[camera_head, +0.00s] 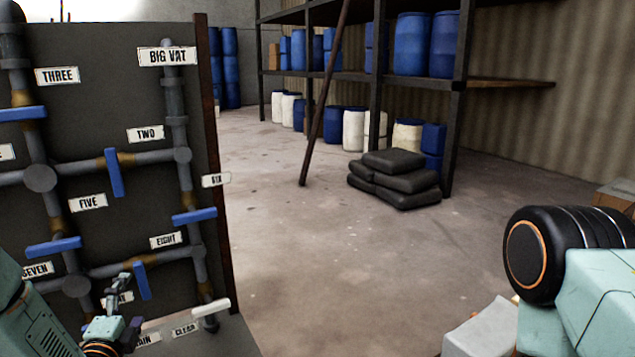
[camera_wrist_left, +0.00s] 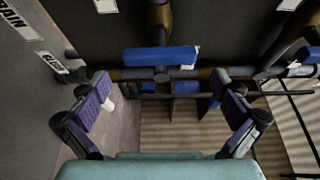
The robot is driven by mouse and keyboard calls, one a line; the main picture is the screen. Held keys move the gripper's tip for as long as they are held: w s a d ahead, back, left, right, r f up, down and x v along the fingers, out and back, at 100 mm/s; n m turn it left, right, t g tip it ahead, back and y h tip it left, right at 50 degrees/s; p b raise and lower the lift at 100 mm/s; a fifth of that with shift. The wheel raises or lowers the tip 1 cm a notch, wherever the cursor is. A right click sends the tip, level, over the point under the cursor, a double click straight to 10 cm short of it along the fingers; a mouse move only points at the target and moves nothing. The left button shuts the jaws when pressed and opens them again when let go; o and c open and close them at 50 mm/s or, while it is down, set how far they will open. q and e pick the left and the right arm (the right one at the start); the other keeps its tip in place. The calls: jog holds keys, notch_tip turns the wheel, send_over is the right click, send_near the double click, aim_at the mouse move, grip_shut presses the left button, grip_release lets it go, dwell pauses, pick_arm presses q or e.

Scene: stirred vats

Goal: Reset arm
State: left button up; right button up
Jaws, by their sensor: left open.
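My left gripper (camera_head: 122,300) is low in front of the pipe panel (camera_head: 95,85) in the head view. In the left wrist view its two purple-padded fingers (camera_wrist_left: 163,106) are spread wide with nothing between them. A blue valve handle (camera_wrist_left: 160,56) lies on a pipe beyond the fingertips, apart from them. In the head view the blue handle by the EIGHT label (camera_head: 163,240) hangs upright on its pipe (camera_head: 142,281), close to the gripper. A part of my right arm (camera_head: 570,275) shows at the lower right; its gripper is out of view.
Several blue handles and pipes cover the panel, with labels such as BIG VAT (camera_head: 167,56). Black sacks (camera_head: 395,180) lie on the floor before racks of barrels (camera_head: 410,45). The middle floor is clear.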

aim_at(140, 284)
pick_arm(q)
jog(key=w, duration=0.4)
jog(key=w+a, duration=0.1)
jog(key=w, duration=0.1)
jog(key=shift+w+f, duration=0.1)
jog(key=shift+w, duration=0.15)
jog(key=shift+s, duration=0.1)
